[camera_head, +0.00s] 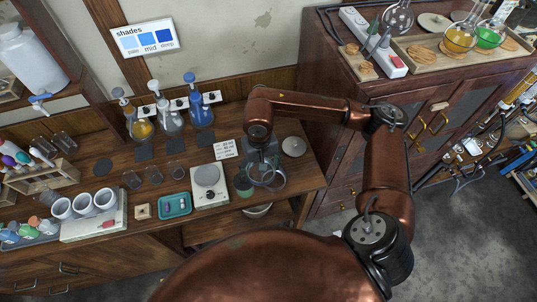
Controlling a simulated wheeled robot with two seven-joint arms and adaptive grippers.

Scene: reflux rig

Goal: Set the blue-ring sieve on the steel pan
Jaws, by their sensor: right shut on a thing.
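My right gripper (262,157) points down over the right end of the wooden bench, its fingers small and dark in the head view. It is shut on a round, grey-blue rimmed sieve (280,184), which looks like the blue-ring sieve; the gripper hides part of it. A round pale-grey metal piece (294,146), possibly the steel pan or a lid, lies on the bench just right of and behind the gripper. A dark round piece with a green ring (244,190) sits left of the held sieve, partly overlapped by it. My left gripper is not in view.
A white scale (209,195) with a round plate stands to the left, with a small printed card (225,149) behind it. A teal tray (175,205) and glass beakers (153,174) are farther left. Flasks (201,112) stand at the back wall. A bowl (257,211) shows below the bench edge.

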